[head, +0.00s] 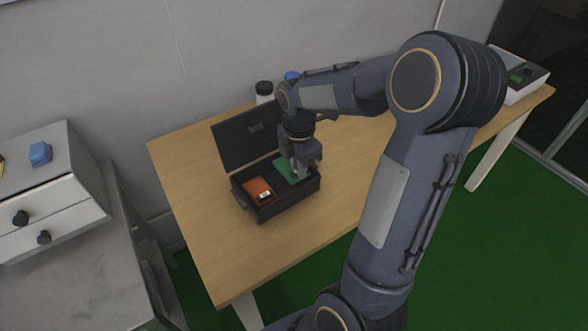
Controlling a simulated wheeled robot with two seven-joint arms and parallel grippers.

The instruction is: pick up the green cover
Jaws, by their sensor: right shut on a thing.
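The green cover (284,166) lies in the right part of an open black box (265,214) on the wooden table. My right gripper (297,173) reaches down into the box from above and is shut on the green cover. The fingers hide part of the cover, and I cannot tell whether it is lifted off the box floor. My left gripper is not in view.
An orange item (257,189) lies in the left part of the box, whose lid (246,137) stands open behind. A bottle (264,91) stands behind the lid. A drawer unit (48,190) with a blue object (40,153) stands left. Bare table (200,215) surrounds the box.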

